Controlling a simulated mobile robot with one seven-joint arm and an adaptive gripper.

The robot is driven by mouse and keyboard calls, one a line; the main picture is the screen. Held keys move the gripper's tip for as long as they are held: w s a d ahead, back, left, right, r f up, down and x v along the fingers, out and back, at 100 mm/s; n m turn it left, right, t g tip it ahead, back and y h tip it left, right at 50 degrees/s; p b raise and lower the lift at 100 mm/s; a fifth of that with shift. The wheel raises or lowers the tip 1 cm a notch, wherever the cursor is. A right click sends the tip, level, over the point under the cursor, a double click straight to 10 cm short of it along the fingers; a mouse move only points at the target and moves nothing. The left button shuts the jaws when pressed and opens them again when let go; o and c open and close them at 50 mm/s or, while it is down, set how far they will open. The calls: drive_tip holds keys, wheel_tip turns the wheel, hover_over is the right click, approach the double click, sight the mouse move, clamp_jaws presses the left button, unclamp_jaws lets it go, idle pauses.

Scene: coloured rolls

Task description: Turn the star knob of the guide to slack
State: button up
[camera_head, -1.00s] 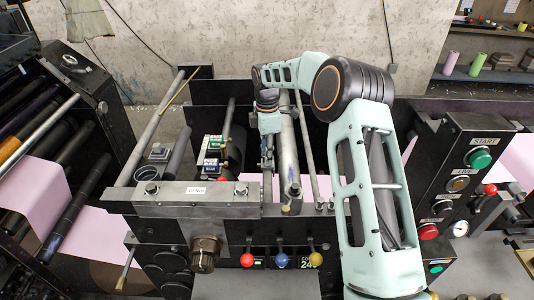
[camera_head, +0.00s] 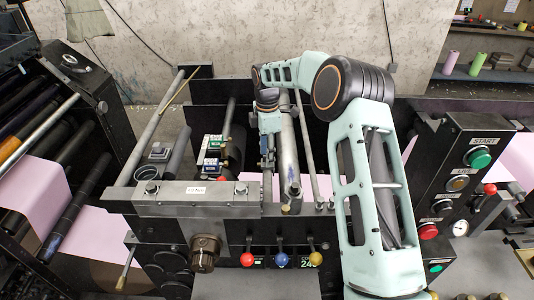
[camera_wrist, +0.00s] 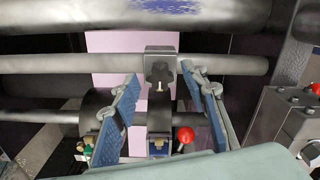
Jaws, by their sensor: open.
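In the wrist view a dark block with a knob-like front (camera_wrist: 159,70) sits on a grey horizontal bar, in front of a pink web. It looks like the guide and its star knob, but the knob's lobes are too small to make out. My gripper (camera_wrist: 160,82) is open, with one blue-padded finger to each side of the block and nothing held. Whether the fingertips reach the knob's depth I cannot tell. In the head view my gripper (camera_head: 267,152) points down among the rollers, left of a pale upright roller. The knob is not distinguishable there.
A red ball (camera_wrist: 186,135) stands low between the fingers in the wrist view. A thick roller (camera_wrist: 150,15) crosses beyond the bar. In the head view a steel block (camera_head: 195,193) and red, blue and yellow ball levers (camera_head: 281,260) lie in front. A button panel (camera_head: 462,185) stands right.

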wheel_tip(320, 180, up, 12)
idle(0.5)
